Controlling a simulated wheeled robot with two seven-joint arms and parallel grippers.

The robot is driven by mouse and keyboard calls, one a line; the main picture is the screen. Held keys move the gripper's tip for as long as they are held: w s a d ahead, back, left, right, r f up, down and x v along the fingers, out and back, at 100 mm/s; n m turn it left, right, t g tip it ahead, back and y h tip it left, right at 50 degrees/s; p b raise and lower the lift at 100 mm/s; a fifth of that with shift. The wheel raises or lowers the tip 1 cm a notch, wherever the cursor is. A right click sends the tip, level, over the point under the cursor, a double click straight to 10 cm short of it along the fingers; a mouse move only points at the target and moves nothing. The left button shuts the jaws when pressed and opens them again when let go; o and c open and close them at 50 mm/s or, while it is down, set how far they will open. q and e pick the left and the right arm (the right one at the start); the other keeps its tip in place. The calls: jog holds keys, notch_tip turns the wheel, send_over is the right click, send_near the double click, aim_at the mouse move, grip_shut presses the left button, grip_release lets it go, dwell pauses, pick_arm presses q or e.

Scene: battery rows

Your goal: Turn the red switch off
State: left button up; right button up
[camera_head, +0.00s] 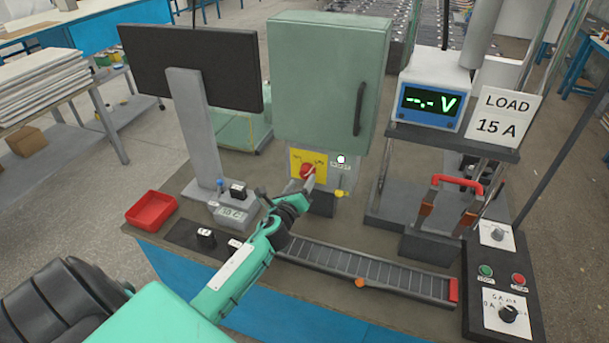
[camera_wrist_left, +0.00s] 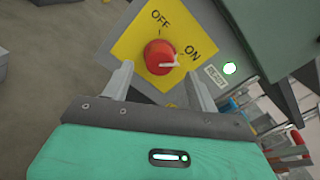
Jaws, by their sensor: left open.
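The red switch (camera_wrist_left: 158,57) is a round knob on a yellow plate (camera_wrist_left: 128,45) marked OFF and ON. Its pale pointer points right, roughly to the ON side. In the head view the red switch (camera_head: 307,171) sits on the grey box below the green cabinet. My left gripper (camera_wrist_left: 161,82) is open, its two fingers on either side of the knob and just short of it in the picture. I cannot tell whether they touch it. In the head view my left gripper (camera_head: 303,187) is right in front of the plate and partly hides it. My right gripper is not in view.
A lit lamp (camera_wrist_left: 229,68) is beside the plate. The green cabinet (camera_head: 328,85) rises above it, a monitor (camera_head: 190,62) stands left, and a voltage meter (camera_head: 432,104) right. A red tray (camera_head: 151,211) and a conveyor strip (camera_head: 365,270) lie on the bench.

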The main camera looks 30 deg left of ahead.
aim_at(305, 176)
pick_arm(q)
jog(key=shift+x, duration=1.9)
jog(key=shift+a, duration=0.1)
jog(key=c, duration=1)
